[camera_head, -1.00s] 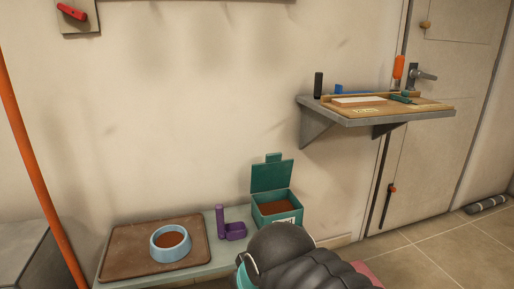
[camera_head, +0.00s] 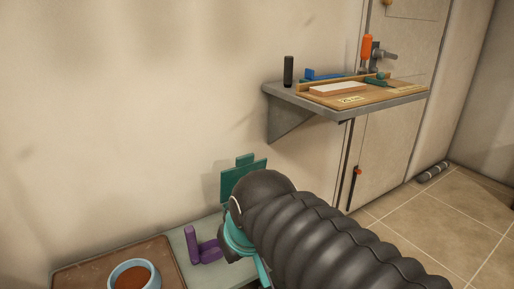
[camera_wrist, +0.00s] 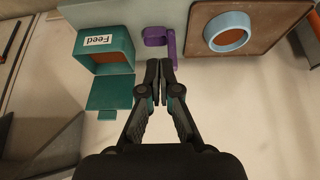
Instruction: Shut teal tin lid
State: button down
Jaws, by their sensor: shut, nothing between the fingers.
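The teal tin (camera_wrist: 108,52) stands on the low bench, open, with brown feed inside and a "Feed" label on its side. Its teal lid (camera_head: 240,178) stands up at the back against the wall side, with a small tab on top; it also shows in the wrist view (camera_wrist: 110,92). In the head view my arm hides most of the tin body. My gripper (camera_wrist: 160,66) is shut and empty in the wrist view, beside the lid and tin and apart from them. My fingers are hidden in the head view.
A purple scoop (camera_head: 202,246) stands beside the tin. A blue bowl (camera_head: 134,275) of brown food sits on a brown tray (camera_head: 82,269). A grey wall shelf (camera_head: 283,95) holds a board and tools at upper right.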

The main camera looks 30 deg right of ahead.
jog(key=w+d+r, duration=0.3)
jog(key=w+r, duration=0.1)
jog(key=w, duration=0.4)
jog(key=w+d+r, duration=0.3)
jog(key=w+d, duration=0.1)
jog(key=w, duration=0.4)
jog(key=w+d+r, duration=0.3)
jog(key=w+r, duration=0.1)
jog(key=w, duration=0.4)
jog(key=w+d, duration=0.8)
jog(key=w, duration=0.1)
jog(key=x, duration=1)
jog(key=shift+s+d+f+t+b, duration=0.15)
jog(key=shift+s+b, duration=0.15)
jog(key=shift+s, duration=0.6)
jog(key=shift+s+d+f+t+b, duration=0.15)
jog(key=shift+s+b, duration=0.1)
jog(key=shift+s, duration=0.7)
jog(key=shift+a, duration=0.1)
